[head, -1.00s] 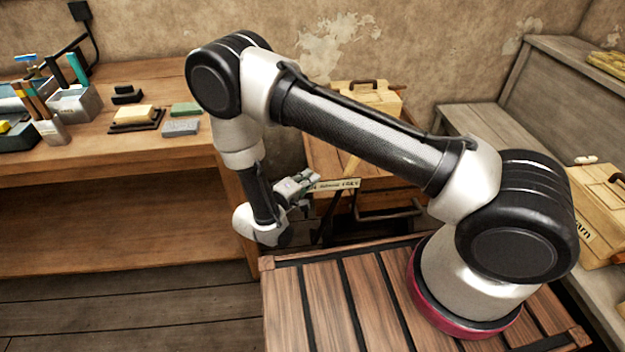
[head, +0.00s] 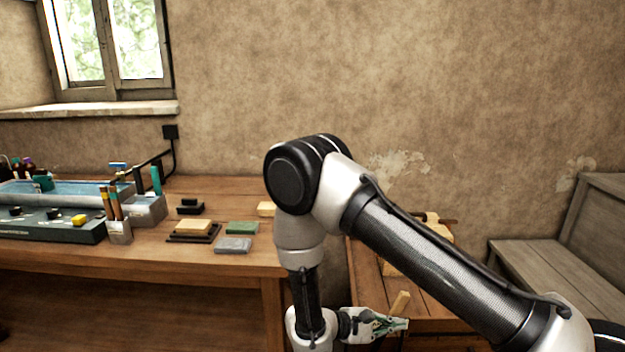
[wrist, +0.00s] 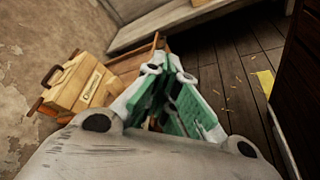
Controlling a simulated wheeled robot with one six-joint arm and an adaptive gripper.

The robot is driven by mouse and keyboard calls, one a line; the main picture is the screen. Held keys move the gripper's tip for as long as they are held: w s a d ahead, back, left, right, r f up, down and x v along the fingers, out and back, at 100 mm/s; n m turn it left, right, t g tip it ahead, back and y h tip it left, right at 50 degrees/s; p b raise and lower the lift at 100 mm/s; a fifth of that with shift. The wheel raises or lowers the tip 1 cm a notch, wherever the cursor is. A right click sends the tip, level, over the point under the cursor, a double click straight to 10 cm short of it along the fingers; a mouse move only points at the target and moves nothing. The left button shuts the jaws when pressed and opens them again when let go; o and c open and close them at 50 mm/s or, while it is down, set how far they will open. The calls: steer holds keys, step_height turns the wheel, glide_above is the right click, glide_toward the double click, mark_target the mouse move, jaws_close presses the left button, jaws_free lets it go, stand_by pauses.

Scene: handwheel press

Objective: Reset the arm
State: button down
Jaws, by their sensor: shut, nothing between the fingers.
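My gripper (head: 392,325) is at the lower middle of the head view, at the end of my folded arm, with its fingers pointing right. It also shows in the wrist view (wrist: 172,75), where its green-padded fingers come together at the tips with nothing between them. It is in front of the small wooden cabinet (head: 372,290), close to a light wooden handle-like piece (head: 400,303). I cannot tell whether they touch.
A wooden workbench (head: 255,262) on the left holds sharpening stones (head: 233,245), a tool cup (head: 118,232) and a blue-topped tray (head: 65,190). A wooden box with a dark handle (wrist: 78,83) stands on the cabinet. A grey bench (head: 530,262) is at the right.

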steer(key=s+d+r+m+y, duration=0.4)
steer(key=s+d+r, duration=0.1)
steer(key=r, duration=0.7)
steer(key=s+d+r+m+y, duration=0.3)
steer(key=s+d+r+y, duration=0.2)
steer(key=r, duration=0.7)
steer(key=s+d+r+m+y, duration=0.4)
steer(key=s+d+r+y, duration=0.1)
steer(key=r, duration=0.7)
steer(key=s+d, duration=0.1)
steer(key=s, duration=0.1)
steer(key=shift+s+r+m+t, duration=0.3)
steer(key=shift+s+r+t, duration=0.05)
steer(key=shift+t, duration=0.05)
